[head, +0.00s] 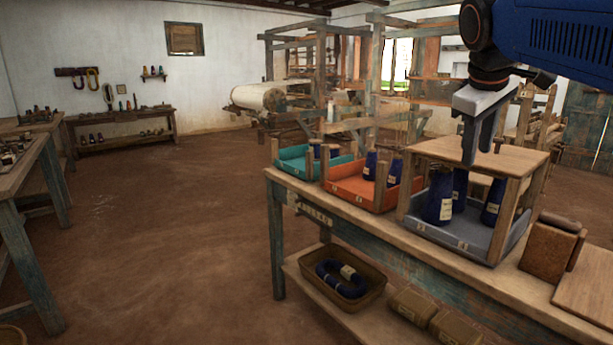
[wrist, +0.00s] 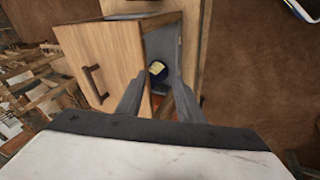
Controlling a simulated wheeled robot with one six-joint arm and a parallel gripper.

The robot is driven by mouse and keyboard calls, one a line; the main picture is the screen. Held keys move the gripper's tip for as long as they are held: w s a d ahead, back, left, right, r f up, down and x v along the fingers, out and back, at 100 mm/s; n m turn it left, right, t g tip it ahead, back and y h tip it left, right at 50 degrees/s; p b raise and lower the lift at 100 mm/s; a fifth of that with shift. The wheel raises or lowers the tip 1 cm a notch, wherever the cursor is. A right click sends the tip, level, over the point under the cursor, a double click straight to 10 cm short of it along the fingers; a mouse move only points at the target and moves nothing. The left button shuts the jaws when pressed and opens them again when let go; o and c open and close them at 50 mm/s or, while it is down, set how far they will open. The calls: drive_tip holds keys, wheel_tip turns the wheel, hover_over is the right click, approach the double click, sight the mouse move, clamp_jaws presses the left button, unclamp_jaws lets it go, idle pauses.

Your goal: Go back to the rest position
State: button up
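My gripper (head: 478,145) hangs from the blue arm at the upper right of the head view, fingers pointing down. It is at the wooden top board (head: 470,152) of the grey tray's stand; whether it touches the board I cannot tell. In the wrist view my gripper (wrist: 158,88) shows two fingers apart with nothing held between them. The wooden board (wrist: 105,62) with a dark handle (wrist: 95,84) lies to their left. A dark blue cone with a pale yellow top (wrist: 157,68) shows beyond the gap.
The workbench (head: 400,225) carries a grey tray (head: 455,238) of blue cones, an orange tray (head: 350,190) and a teal tray (head: 293,160). A brown block (head: 548,252) stands at right. A basket (head: 318,283) sits on the lower shelf. Open floor (head: 170,220) lies left.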

drive_tip(key=s+a+f+m+y, duration=0.1)
drive_tip(key=s+a+f, duration=0.1)
drive_tip(key=s+f, duration=0.5)
drive_tip(key=s+a+f+m+y, duration=0.1)
drive_tip(key=s+f, duration=0.6)
drive_tip(key=f, duration=0.7)
drive_tip(key=s+a+f+m+y, duration=0.1)
drive_tip(key=s+a+f+m, duration=0.2)
drive_tip(key=s+f, duration=0.5)
wheel_tip(320, 180, down, 4)
drive_tip(key=shift+r, duration=0.25)
drive_tip(key=shift+a, duration=0.1)
